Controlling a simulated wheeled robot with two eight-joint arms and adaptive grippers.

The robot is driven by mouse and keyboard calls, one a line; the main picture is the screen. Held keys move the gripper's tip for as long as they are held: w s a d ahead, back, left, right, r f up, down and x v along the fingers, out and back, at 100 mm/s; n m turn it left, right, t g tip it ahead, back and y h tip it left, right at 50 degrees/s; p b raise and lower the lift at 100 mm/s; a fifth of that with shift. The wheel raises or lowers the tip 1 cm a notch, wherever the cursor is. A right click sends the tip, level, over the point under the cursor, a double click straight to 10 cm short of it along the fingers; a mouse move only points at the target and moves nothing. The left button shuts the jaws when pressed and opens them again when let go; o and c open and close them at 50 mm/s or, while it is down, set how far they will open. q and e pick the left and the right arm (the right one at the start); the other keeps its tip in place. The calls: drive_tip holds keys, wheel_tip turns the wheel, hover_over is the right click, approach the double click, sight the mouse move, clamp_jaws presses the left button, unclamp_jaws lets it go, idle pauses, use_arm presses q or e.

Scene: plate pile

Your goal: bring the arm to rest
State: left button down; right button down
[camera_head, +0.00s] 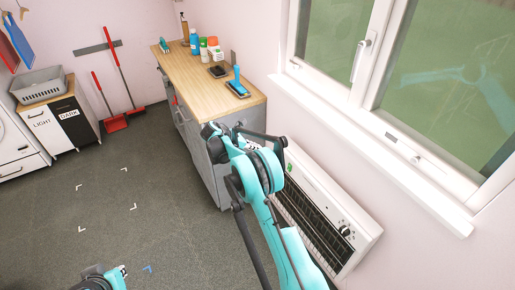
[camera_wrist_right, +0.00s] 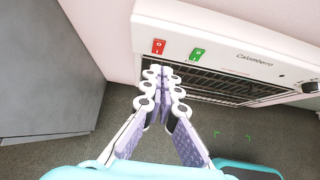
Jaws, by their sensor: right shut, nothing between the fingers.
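My right arm, teal and black, rises from the bottom of the head view in front of the wall heater. My right gripper (camera_wrist_right: 164,72) shows clearly in the right wrist view, with its pale, lilac-padded fingers brought together at the tips. A small part of my left arm shows at the bottom left of the head view.
The white heater (camera_head: 366,237), also in the wrist view (camera_wrist_right: 222,38), hangs under the window. A grey cabinet (camera_wrist_right: 45,75) with a wooden worktop (camera_head: 183,72) stands beside it, holding bottles and phone-like items.

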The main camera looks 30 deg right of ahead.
idle(0.3)
drive_tip(key=s+a+r+m+t+y, duration=0.2)
drive_tip(key=s+a+r+m, duration=0.25)
drive_tip(key=s+r, duration=0.4)
drive_tip(key=s+a+r+m+t+y, duration=0.1)
drive_tip(key=s+a+r+m+y, duration=0.3)
drive_tip(key=s+r, duration=0.4)
drive_tip(key=s+a+f+m+t+y, duration=0.1)
drive_tip(key=s+a+m, duration=0.4)
drive_tip(key=s, duration=0.5)
drive_tip(key=s+a+m+t+y, duration=0.2)
drive_tip(key=s+a+m, duration=0.3)
drive_tip(key=s, duration=0.6)
drive_tip(key=shift+s+a+f+t+y, duration=0.2)
drive_tip(key=shift+a+f+t+y, duration=0.1)
drive_tip(key=shift+a+f, duration=0.05)
drive_tip(key=shift+d, duration=0.1)
